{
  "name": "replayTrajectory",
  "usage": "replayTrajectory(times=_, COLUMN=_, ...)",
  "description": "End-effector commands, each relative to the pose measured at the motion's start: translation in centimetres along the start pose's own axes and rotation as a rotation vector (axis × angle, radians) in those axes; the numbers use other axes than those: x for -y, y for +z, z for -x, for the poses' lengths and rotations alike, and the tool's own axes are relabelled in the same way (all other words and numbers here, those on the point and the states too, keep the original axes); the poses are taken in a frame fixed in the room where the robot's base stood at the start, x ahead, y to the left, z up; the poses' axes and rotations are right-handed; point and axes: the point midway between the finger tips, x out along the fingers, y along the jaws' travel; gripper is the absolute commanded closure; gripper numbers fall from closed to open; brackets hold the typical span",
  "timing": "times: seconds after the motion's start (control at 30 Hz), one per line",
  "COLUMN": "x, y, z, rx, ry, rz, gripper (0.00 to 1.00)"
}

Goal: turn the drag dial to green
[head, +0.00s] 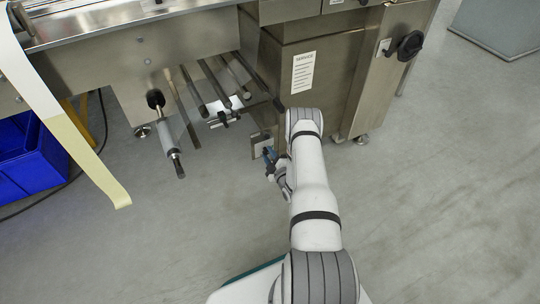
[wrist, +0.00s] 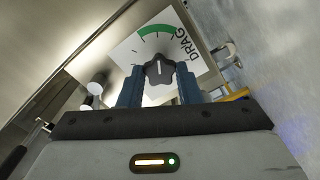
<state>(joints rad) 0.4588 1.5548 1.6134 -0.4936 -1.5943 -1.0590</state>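The drag dial (wrist: 160,68) is a dark, lobed knob with a short pale mark that stands upright in the wrist view. It sits on a white plate lettered DRAG, with a green arc (wrist: 156,29) above the knob. The mark lines up with the arc's side of the plate. My gripper (wrist: 160,75) has one blue finger on each side of the knob, and both appear to touch it. In the head view my gripper (head: 271,157) is at a small grey panel (head: 262,141) low beside the machine; the knob is not clear there.
The steel machine (head: 345,75) fills the top, with a service label and a black handwheel (head: 410,45). Several rods and rollers (head: 205,90) stick out left of my gripper. A blue bin (head: 35,160) stands far left.

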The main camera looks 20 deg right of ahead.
Motion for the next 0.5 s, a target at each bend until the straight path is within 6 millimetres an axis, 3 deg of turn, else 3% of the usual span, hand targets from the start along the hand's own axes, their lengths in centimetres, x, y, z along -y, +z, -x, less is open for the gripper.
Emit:
replayTrajectory(times=0.27, x=0.04, y=0.05, z=0.05, rx=0.002, ry=-0.001, rz=0.0, gripper=0.48)
replayTrajectory(times=0.5, x=0.0, y=0.0, z=0.15, rx=0.001, ry=-0.001, rz=0.0, gripper=0.48)
